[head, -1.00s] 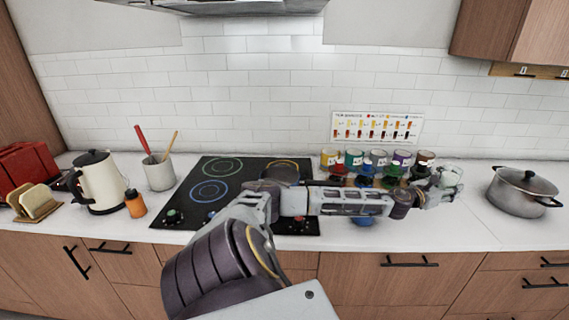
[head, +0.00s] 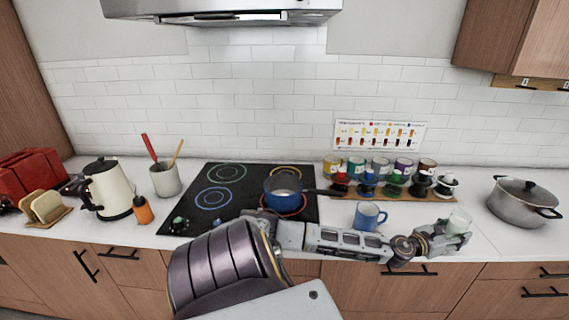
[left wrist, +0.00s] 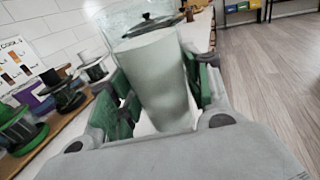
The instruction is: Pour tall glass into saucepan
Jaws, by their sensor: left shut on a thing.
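The tall glass (head: 459,219) is in my left gripper (head: 456,236), at the counter's front right in the head view. In the left wrist view the glass (left wrist: 160,85) stands between the green-padded fingers (left wrist: 155,100), which are shut on it. It looks roughly upright, with a clear rim and a pale, cloudy body that seems to be its contents. The blue saucepan (head: 283,188) sits on the front right burner of the hob, its dark handle pointing right. The glass is well to the right of the saucepan. My right gripper is not in view.
A blue mug (head: 368,217) stands just behind my left forearm. A wooden rack (head: 395,193) with several coloured jars and cups is behind it. A lidded steel pot (head: 522,200) is at the right. A kettle (head: 107,188) and utensil crock (head: 165,180) stand left of the hob.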

